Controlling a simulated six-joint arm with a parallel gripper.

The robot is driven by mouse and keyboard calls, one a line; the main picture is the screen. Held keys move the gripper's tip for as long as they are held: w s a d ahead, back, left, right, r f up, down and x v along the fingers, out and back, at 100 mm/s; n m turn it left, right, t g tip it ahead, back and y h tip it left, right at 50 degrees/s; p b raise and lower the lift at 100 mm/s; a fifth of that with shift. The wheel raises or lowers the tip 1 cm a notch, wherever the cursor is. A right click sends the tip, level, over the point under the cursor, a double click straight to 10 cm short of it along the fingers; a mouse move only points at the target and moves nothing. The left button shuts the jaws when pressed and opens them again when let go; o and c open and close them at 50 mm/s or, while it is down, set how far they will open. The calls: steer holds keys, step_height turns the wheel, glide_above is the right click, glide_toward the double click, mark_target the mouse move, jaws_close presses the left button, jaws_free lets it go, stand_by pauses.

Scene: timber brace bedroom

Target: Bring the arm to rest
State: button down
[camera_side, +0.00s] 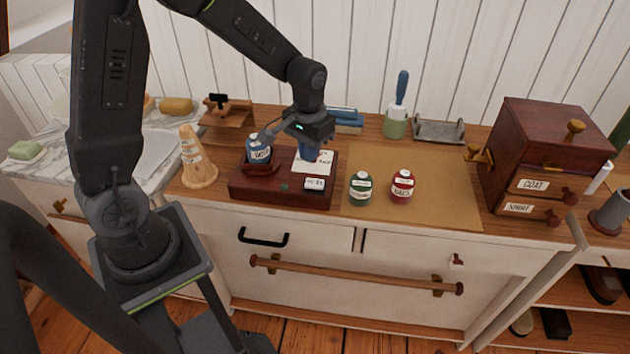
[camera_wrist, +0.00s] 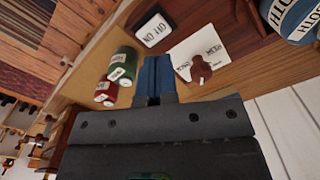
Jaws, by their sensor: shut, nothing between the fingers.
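My gripper (camera_side: 307,153) hangs over the dark red wooden stand on the counter, its blue fingers pointing down. The fingers are together with nothing between them; they also show in the wrist view (camera_wrist: 152,75). In the side view the fingertips overlap the white card (camera_side: 318,167) on the stand (camera_side: 262,190); I cannot tell whether they touch it. A blue labelled jar (camera_side: 259,153) is on the left of the stand, and a small white-labelled block (camera_side: 314,184) is at its front right.
A green jar (camera_side: 360,188) and a red jar (camera_side: 402,186) stand on a tan mat (camera_side: 445,195) to the right. A wooden cone (camera_side: 197,163) stands left of the stand. A dark wooden drawer box (camera_side: 548,150) is at the right. The mat's right half is clear.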

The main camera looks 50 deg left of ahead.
steer(key=shift+r, duration=0.1)
steer(key=s+d+r+m+t, duration=0.1)
steer(key=s+d+r+t, duration=0.1)
steer(key=s+r, duration=0.6)
steer(key=s+d+r+m+t, duration=0.2)
steer(key=s+d+r+t, duration=0.1)
steer(key=s+r, duration=0.5)
steer(key=shift+s+d+t, duration=0.3)
steer(key=shift+s+d, duration=0.05)
steer(key=shift+d, duration=0.2)
steer(key=w+a+f+m+g, duration=0.2)
steer(key=w+f+m, duration=0.2)
steer(key=w+m, duration=0.5)
steer(key=w+a+f+m+g, duration=0.2)
steer(key=w+f+m, duration=0.3)
steer(key=m, duration=1.3)
steer(key=shift+w+a+g, duration=0.3)
steer(key=shift+w+g, duration=0.5)
steer(key=shift+w, duration=1.45)
